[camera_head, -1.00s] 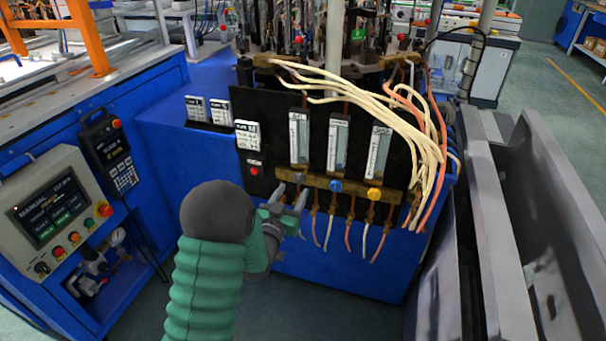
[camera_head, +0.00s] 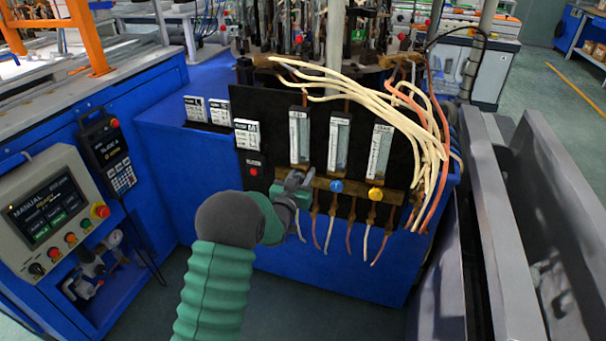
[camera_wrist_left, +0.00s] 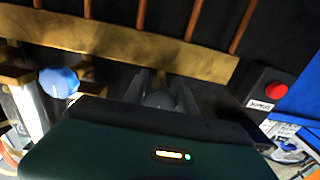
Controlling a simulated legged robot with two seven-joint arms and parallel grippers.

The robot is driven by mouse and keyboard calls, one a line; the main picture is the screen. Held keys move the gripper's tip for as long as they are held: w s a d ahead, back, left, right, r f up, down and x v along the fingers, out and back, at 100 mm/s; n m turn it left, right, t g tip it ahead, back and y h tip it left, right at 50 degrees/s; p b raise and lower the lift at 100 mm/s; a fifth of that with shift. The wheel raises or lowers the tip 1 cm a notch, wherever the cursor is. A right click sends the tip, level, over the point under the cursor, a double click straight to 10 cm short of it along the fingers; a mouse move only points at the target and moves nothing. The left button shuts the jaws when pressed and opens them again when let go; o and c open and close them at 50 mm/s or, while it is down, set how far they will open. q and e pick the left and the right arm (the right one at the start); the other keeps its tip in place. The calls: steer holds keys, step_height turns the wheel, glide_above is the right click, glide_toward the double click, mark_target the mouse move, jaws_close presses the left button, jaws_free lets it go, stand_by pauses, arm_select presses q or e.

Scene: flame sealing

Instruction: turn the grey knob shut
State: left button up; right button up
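The grey knob (camera_wrist_left: 160,98) sits on the brass bar (camera_wrist_left: 120,40) and shows in the left wrist view between the fingers of my left gripper (camera_wrist_left: 163,92). In the head view my left gripper (camera_head: 298,180) is at the left end of the brass bar (camera_head: 321,184) and mostly covers the knob. Its fingers stand apart on either side of the knob; whether they touch it is not clear. The blue knob (camera_head: 336,186) and yellow knob (camera_head: 375,194) are to its right. My right gripper is not in view.
Flow tubes (camera_head: 299,136) stand above the bar, and thin hoses (camera_head: 351,236) hang below it. A red button (camera_head: 253,171) is left of the gripper. Cream hoses (camera_head: 400,108) arch over the panel's right side. Grey metal panels (camera_head: 505,230) stand at the right.

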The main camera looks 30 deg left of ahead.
arm_select(q)
jaws_close()
steer(key=shift+n, duration=0.5)
steer(key=o, duration=0.7)
jaws_free()
steer(key=shift+s, duration=0.15)
steer(key=p+v, duration=0.3)
steer(key=v, duration=1.3)
steer(key=shift+s+d, duration=0.2)
steer(key=shift+s, duration=0.05)
